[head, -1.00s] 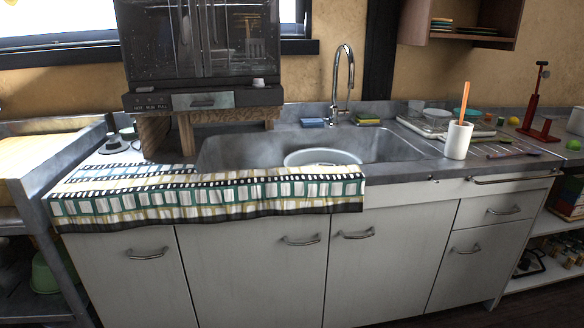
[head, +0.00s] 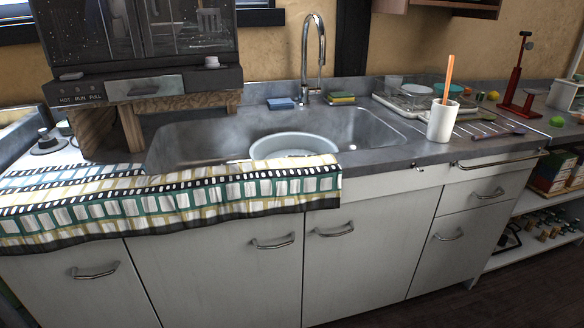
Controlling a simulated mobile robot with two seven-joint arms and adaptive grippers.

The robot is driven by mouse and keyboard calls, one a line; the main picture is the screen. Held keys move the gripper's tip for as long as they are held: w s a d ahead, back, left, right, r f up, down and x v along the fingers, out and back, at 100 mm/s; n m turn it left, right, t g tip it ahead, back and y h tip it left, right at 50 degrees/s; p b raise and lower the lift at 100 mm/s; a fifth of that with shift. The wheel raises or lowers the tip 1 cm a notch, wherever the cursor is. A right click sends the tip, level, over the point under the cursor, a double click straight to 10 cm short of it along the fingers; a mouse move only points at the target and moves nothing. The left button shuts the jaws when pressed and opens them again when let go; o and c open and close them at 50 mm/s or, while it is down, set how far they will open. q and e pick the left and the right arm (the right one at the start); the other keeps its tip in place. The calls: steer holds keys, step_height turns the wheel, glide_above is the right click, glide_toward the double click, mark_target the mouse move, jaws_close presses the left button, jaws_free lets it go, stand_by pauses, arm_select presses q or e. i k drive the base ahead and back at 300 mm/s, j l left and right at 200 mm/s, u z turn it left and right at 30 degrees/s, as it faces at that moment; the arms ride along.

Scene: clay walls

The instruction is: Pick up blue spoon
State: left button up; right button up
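A thin, dark bluish-purple utensil, spoon-like in shape, (head: 512,134) lies flat on the counter at the right, to the right of the white cup. It is small in the picture, so I cannot be sure it is the blue spoon. The white cup (head: 443,121) stands upright near the counter's front edge with an orange handle (head: 448,78) sticking up out of it. Neither of my grippers is in view.
The sink (head: 195,141) holds a pale round basin (head: 294,145). A patterned cloth (head: 200,190) hangs over the front edge at left. A tall faucet (head: 313,60) stands behind the sink. A red stand (head: 517,95) rises at far right. White cabinets (head: 370,250) front the counter.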

mark_target(516, 130)
steer(key=l+u, duration=0.1)
steer(key=l, duration=0.4)
steer(key=l+u, duration=0.1)
steer(key=l, duration=0.4)
steer(key=k+l+u, duration=0.1)
steer(key=l, duration=0.4)
steer(key=l+u, duration=0.1)
steer(key=l, duration=0.35)
steer(key=k+l+u, duration=0.1)
steer(key=l, duration=0.4)
steer(key=k+l+u, duration=0.1)
steer(key=l, duration=0.35)
steer(key=k+l+u, duration=0.1)
steer(key=l, duration=0.35)
steer(key=k, duration=0.1)
